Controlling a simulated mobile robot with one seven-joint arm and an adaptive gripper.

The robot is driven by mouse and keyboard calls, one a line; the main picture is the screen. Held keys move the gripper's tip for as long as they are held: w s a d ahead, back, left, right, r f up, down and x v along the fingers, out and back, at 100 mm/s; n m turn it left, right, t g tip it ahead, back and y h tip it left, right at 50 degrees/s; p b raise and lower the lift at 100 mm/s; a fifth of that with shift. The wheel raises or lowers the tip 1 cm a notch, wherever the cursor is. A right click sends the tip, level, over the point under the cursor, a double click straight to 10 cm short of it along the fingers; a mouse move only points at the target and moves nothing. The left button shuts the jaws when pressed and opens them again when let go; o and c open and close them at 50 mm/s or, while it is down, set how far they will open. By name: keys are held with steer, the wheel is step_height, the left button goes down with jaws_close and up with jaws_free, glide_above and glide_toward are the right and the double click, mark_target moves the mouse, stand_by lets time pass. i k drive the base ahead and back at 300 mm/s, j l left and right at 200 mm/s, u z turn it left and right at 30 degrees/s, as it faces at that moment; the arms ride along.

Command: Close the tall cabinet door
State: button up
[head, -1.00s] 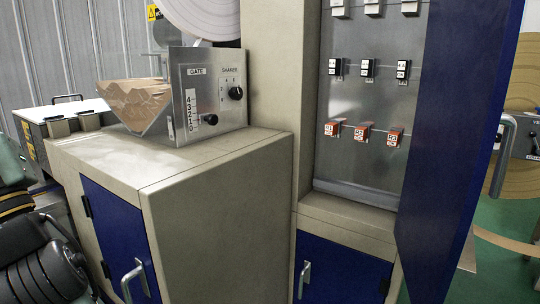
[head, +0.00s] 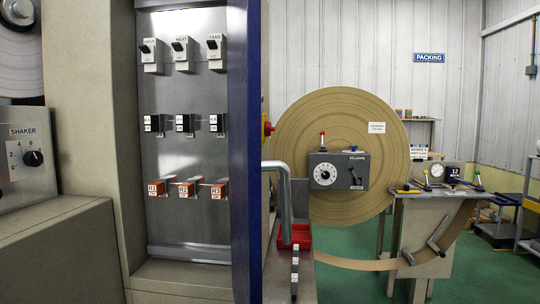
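The tall cabinet (head: 100,130) has a cream frame and stands at the left of the head view. Its blue door (head: 246,150) is open, hinged at the right side of the opening and seen nearly edge-on. The door's grey bar handle (head: 285,195) sticks out on its right side. Inside the open cabinet is a metal panel (head: 186,88) with rows of white switches, black parts and red-orange labelled parts. My gripper is not in view.
A shaker control box (head: 25,158) stands on a cream cabinet at left. Right of the door are a large brown roll (head: 345,120) with a grey control box, a red bin (head: 297,236) and a lever table (head: 437,195). Green floor (head: 345,285) shows between them.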

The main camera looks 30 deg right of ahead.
mark_target(246, 166)
steer(key=i+l, duration=0.1)
steer(key=l, duration=0.35)
steer(key=l+z, duration=0.1)
steer(key=l, duration=0.3)
steer(key=k+l+z, duration=0.2)
steer(key=z, duration=0.2)
steer(key=k+l+z, duration=0.3)
steer(key=z, duration=0.15)
